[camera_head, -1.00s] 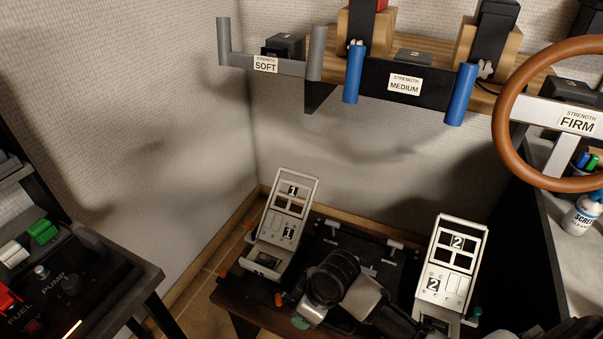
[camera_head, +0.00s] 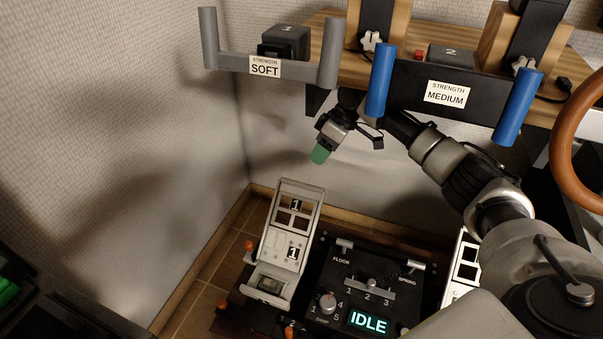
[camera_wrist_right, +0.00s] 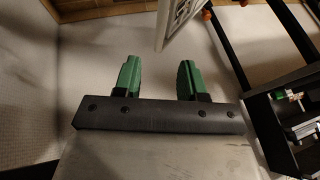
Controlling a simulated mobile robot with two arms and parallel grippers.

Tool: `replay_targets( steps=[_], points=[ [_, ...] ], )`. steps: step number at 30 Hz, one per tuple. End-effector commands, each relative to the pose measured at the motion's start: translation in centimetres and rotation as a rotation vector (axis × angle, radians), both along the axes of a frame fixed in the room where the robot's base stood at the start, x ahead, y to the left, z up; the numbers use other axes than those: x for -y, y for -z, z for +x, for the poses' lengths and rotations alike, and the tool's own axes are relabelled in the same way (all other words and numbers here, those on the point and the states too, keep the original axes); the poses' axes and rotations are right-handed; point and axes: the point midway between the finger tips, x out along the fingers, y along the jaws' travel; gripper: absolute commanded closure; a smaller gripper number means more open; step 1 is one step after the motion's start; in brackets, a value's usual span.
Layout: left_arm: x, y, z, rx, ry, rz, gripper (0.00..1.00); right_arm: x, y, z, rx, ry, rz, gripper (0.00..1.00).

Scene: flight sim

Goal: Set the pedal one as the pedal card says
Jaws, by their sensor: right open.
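Pedal one (camera_head: 283,252) is a silver plate marked 1 with square cutouts, standing tilted on the floor base in the head view. My right gripper (camera_head: 320,154) is above and slightly right of its top, apart from it, with a green fingertip pointing down. The right wrist view shows both green fingers of my right gripper (camera_wrist_right: 158,78) apart and nothing between them. A pale plate edge, probably pedal one (camera_wrist_right: 174,22), shows beyond them. The pedal panel (camera_head: 345,262) has floor and spring controls, a knob, and a display reading IDLE. I cannot make out a pedal card.
Pedal two (camera_head: 463,268) is partly hidden behind my right arm. Above, a wooden shelf carries the grey SOFT yoke (camera_head: 265,67), the MEDIUM yoke (camera_head: 445,92) with blue grips, and a brown wheel (camera_head: 565,150). Clear wall lies left of pedal one.

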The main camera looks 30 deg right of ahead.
Motion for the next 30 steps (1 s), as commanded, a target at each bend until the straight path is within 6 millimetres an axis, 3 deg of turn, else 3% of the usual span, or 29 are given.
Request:
replay_targets(
  steps=[6, 13, 26, 30],
  points=[
    [0.1, -1.8, 0.9, 0.015, -0.002, -0.001, 0.5, -2.0, 4.1, 0.4, -0.003, -0.002, 0.0, 0.59],
    [0.1, -3.6, 1.3, 0.023, -0.004, -0.002, 0.5, -3.6, 7.2, 0.8, -0.002, -0.002, -0.001, 0.59],
    [0.1, -4.5, 1.5, 0.026, -0.005, -0.002, 0.5, -4.2, 8.3, 1.0, -0.001, -0.001, -0.001, 0.59],
    [0.2, -4.5, 1.5, 0.027, -0.005, -0.002, 0.5, -4.2, 8.3, 1.0, -0.001, -0.001, -0.001, 0.76]
  ],
)
